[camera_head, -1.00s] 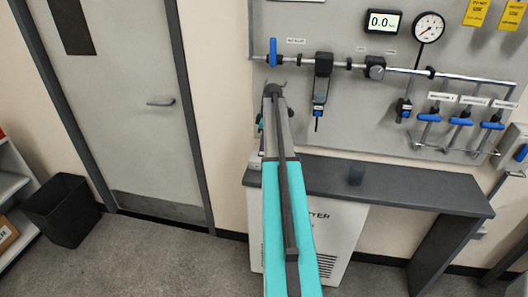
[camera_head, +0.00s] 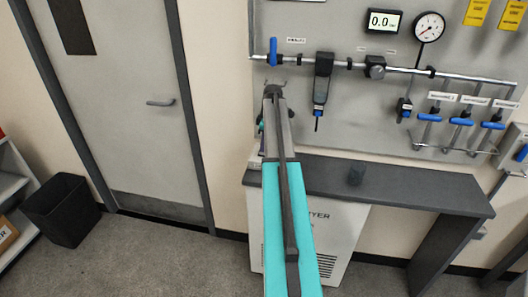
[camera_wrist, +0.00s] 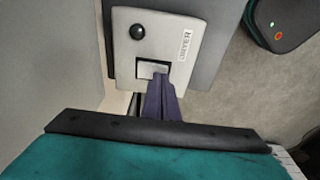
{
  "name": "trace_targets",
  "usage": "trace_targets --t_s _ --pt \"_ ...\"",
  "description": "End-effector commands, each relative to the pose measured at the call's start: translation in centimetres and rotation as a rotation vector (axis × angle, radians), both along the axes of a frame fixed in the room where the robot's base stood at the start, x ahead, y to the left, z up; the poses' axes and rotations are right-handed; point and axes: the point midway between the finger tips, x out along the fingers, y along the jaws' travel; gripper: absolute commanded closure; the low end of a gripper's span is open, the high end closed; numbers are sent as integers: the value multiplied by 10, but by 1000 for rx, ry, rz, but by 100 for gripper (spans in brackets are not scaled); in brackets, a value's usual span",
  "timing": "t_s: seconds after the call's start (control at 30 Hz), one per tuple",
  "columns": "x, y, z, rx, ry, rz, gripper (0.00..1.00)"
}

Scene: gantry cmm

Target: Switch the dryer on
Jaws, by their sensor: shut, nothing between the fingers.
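The dryer switch box (camera_wrist: 190,20) is a light grey panel with a "DRYER" label, in the upper middle of the wrist view. It carries a round black lamp or knob (camera_wrist: 137,32) and a small switch in a pale frame (camera_wrist: 146,71). The fingers partly cover the switch, so I cannot tell contact or the switch's position. In the head view the white dryer cabinet (camera_head: 342,235) stands under the bench, partly hidden by my arm.
The panel holds blue-handled valves, a round gauge (camera_head: 428,27) and a display reading 0.0 (camera_head: 383,21). A door (camera_head: 130,110) and a black bin (camera_head: 62,210) are at left.

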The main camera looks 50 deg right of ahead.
Motion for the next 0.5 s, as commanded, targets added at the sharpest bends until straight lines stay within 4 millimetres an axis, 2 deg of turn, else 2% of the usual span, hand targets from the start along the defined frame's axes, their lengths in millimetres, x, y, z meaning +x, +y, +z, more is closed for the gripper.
trace_targets --t_s 0.5 --pt "0 0 -6 0 0 0 100"
